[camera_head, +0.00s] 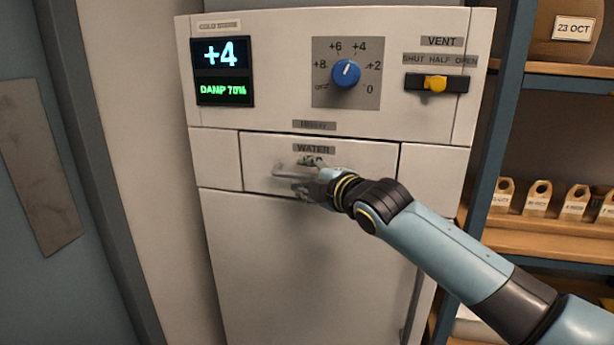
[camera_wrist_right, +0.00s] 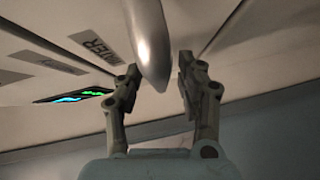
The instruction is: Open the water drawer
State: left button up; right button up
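The water drawer (camera_head: 262,158) is a pale panel labelled WATER in the head view; its front looks flush with the cabinet. Its silvery bar handle (camera_head: 290,175) sits below the label, partly hidden by my right gripper (camera_head: 308,180). In the right wrist view the handle (camera_wrist_right: 150,45) reaches down to the fingertips of my right gripper (camera_wrist_right: 160,76). The fingers are apart, one on each side of the handle's end, with a visible gap on the right. I cannot tell whether the left finger touches it. My left gripper is out of view.
Above the drawer are a display (camera_head: 224,71) reading +4 and DAMP 70%, a blue dial (camera_head: 346,73) and a yellow vent slider (camera_head: 435,83). A grey-blue panel (camera_head: 40,260) is at far left.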

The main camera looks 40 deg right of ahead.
grip_shut()
dwell(0.3)
